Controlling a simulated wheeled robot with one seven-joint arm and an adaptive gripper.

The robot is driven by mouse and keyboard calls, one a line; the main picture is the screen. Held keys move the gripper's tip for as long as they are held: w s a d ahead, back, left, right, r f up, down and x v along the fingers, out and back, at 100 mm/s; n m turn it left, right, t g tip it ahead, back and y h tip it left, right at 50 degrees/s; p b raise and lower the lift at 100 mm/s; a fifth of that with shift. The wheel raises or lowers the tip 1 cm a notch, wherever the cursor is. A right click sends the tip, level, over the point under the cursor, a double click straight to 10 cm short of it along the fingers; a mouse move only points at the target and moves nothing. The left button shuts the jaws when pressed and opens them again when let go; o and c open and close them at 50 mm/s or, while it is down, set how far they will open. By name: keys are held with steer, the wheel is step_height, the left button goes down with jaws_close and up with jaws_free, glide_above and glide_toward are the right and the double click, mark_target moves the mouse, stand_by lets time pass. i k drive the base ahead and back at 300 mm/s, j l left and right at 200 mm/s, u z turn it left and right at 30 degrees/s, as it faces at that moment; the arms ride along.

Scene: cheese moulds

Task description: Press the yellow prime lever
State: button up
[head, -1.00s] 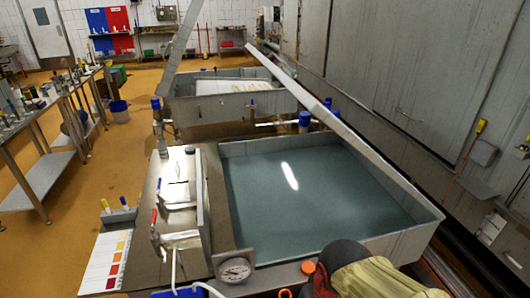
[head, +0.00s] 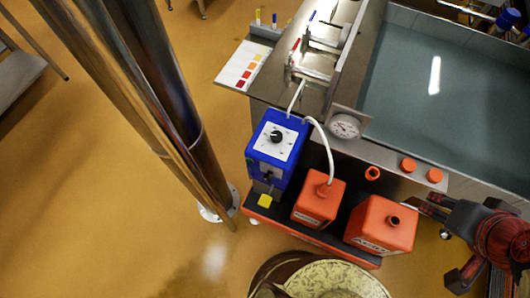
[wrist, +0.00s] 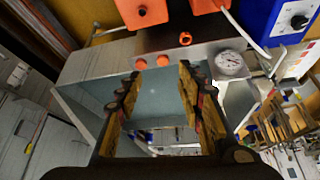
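A small yellow lever pad (head: 265,201) sticks out at the foot of the blue pump box (head: 276,148), low on its front, in the head view. The pump has a white dial plate with a black knob. My gripper (head: 437,243) is at the right edge of the head view, well to the right of the lever and beyond the orange canisters. Its two fingers are spread apart and empty; they also show open in the wrist view (wrist: 160,72). The wrist view shows part of the blue box (wrist: 285,22) at top right, but not the yellow lever.
Two orange canisters (head: 318,199) (head: 384,225) share the low cart (head: 336,247) with the pump. White hoses run from the pump. A vat (head: 438,95) with a round gauge (head: 344,125) stands behind. A round patterned object (head: 330,277) lies in front. Open floor is at left.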

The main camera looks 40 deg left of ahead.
mark_target(265, 201)
steer(key=j+u, duration=0.2)
steer(key=u, duration=1.7)
steer(key=k+j+z, duration=0.15)
steer(key=j+z, duration=0.2)
